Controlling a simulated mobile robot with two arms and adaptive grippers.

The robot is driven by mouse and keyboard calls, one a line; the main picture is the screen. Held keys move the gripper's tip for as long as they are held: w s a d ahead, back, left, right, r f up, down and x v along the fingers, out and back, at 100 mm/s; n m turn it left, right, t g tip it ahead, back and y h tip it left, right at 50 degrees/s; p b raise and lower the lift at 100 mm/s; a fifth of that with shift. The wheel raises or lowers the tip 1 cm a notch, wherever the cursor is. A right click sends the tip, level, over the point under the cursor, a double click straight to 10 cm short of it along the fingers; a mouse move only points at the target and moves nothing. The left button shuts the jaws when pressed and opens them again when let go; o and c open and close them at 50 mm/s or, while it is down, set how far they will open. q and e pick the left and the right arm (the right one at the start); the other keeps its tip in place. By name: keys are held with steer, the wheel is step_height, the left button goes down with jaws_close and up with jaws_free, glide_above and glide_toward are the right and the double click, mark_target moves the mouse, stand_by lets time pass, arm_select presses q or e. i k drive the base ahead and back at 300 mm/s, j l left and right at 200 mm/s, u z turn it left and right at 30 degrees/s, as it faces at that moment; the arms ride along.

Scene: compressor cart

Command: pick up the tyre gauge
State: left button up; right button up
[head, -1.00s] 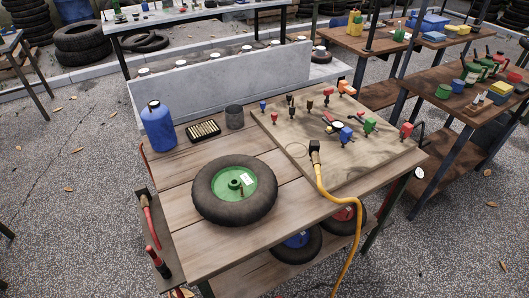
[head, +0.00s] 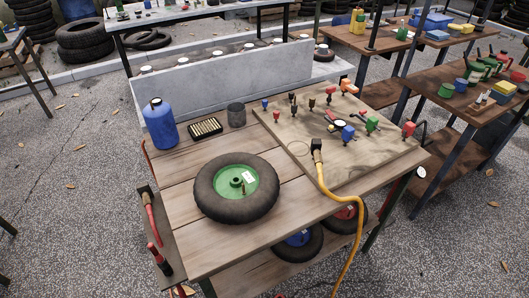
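I cannot single out the tyre gauge with certainty. A small dark tool with a pale round face (head: 334,126) lies on the wooden board (head: 375,155), among several small red, blue, green and brown fittings. A white round dial-like disc (head: 421,172) shows at the right edge of the workbench (head: 220,253). Both are too small to read. Neither of my grippers shows in the head view.
A wheel with a green hub (head: 236,188) lies on the bench. A blue bottle (head: 160,123), a tray of small pale pieces (head: 205,127) and a dark cup (head: 236,114) stand behind it. A yellow hose (head: 330,188) crosses the front edge. Shelves stand right.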

mark_target(346, 85)
steer(key=l+u, duration=0.2)
steer(key=u, duration=0.75)
steer(key=l+u, duration=0.25)
steer(key=l, duration=0.2)
steer(key=l+u, duration=0.2)
steer(key=l, duration=0.25)
steer(key=k+l+u, duration=0.1)
steer(key=l+u, duration=0.15)
steer(key=l, duration=0.2)
steer(key=k+l+u, duration=0.2)
steer(key=l, duration=0.25)
steer(key=l+u, duration=0.25)
steer(key=l, duration=0.2)
steer(key=k, duration=0.05)
